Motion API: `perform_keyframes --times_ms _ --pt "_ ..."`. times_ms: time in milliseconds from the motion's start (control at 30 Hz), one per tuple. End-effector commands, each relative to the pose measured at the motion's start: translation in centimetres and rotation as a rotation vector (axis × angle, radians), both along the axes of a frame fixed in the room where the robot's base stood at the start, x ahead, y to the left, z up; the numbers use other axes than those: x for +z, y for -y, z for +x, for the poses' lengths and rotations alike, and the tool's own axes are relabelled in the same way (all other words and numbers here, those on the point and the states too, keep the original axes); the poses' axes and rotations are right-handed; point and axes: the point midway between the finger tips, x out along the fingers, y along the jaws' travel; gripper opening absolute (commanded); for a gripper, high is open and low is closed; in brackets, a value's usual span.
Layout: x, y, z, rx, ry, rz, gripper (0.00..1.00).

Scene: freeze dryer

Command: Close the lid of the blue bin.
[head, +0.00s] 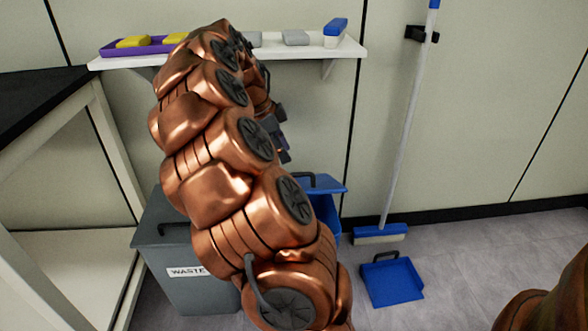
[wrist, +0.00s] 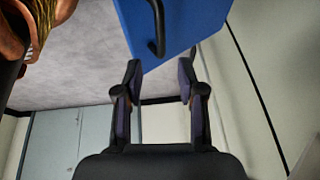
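The blue bin (head: 328,214) stands on the floor against the wall, mostly hidden behind my copper arm in the head view. Its blue lid (head: 332,184) shows as a panel at the top with a dark handle; the arm hides how far it stands open. In the wrist view the blue panel (wrist: 190,22) with its black bar handle (wrist: 157,28) fills the top middle. My gripper (wrist: 159,78) is open and empty, its fingers spread below the handle and apart from it in the picture. In the head view my gripper (head: 281,143) is partly hidden behind the arm, above the bin.
A grey waste bin (head: 190,290) stands left of the blue bin. A broom (head: 380,234) and blue dustpan (head: 391,281) are at right. A bench (head: 110,135) is at left.

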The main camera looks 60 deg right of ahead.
Motion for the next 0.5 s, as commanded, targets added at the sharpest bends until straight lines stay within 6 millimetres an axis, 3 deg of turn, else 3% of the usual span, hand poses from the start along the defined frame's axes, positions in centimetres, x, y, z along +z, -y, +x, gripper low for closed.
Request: perform_keyframes --times_ms 167,500 --pt "-1.1 0.4 -0.3 -0.005 0.001 -0.001 0.39" --pt "-5.4 1.7 -1.5 -0.003 0.002 -0.002 0.39"
